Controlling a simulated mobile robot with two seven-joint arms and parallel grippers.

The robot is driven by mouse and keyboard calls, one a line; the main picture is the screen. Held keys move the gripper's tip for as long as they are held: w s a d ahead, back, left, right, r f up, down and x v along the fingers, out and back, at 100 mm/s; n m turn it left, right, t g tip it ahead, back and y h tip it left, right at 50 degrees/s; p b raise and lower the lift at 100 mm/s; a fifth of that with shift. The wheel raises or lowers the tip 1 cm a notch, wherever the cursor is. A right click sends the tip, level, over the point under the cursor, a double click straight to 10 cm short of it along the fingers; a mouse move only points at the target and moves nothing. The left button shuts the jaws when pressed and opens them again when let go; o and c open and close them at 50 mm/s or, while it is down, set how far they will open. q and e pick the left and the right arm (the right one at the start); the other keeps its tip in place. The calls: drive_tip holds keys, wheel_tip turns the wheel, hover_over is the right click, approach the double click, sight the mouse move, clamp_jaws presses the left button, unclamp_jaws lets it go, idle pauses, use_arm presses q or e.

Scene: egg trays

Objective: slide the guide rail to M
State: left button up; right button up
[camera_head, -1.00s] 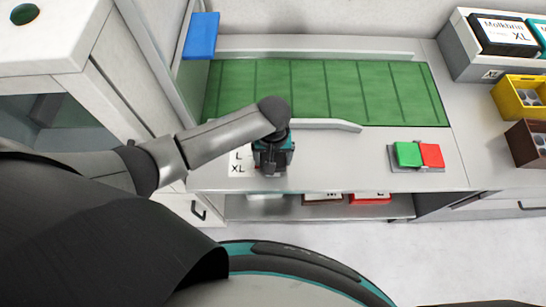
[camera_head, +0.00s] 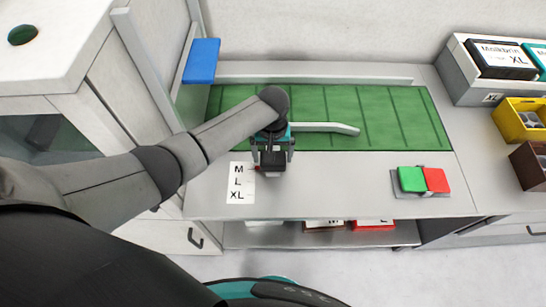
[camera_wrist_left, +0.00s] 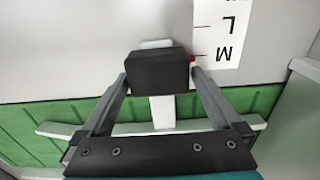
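The guide rail (camera_head: 328,127) is a pale bar lying across the green belt, with its right end bent. A pale stem and a black handle block (camera_wrist_left: 158,72) join it on the near side. My left gripper (camera_head: 272,166) has its fingers on both sides of the handle, apparently closed on it. In the left wrist view the gripper (camera_wrist_left: 160,80) covers part of the stem. The white size label (camera_head: 238,184) reads M, L, XL. In the left wrist view a small red pointer on the handle is at the M mark on the label (camera_wrist_left: 232,30). My right gripper is out of view.
The green belt (camera_head: 385,120) is empty. A green and red button box (camera_head: 423,181) stands on the counter to the right. A blue plate (camera_head: 201,61) is at the back left. Yellow (camera_head: 520,121) and brown crates stand far right. The counter between is clear.

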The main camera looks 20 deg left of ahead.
use_arm(q)
drive_tip(key=shift+s, duration=0.1)
drive_tip(key=shift+d+r, duration=0.1)
drive_tip(key=shift+r, duration=0.15)
wheel_tip(320, 180, up, 15)
drive_tip(key=p, duration=0.2)
drive_tip(key=shift+f+p, duration=0.15)
drive_tip(key=shift+p, duration=0.2)
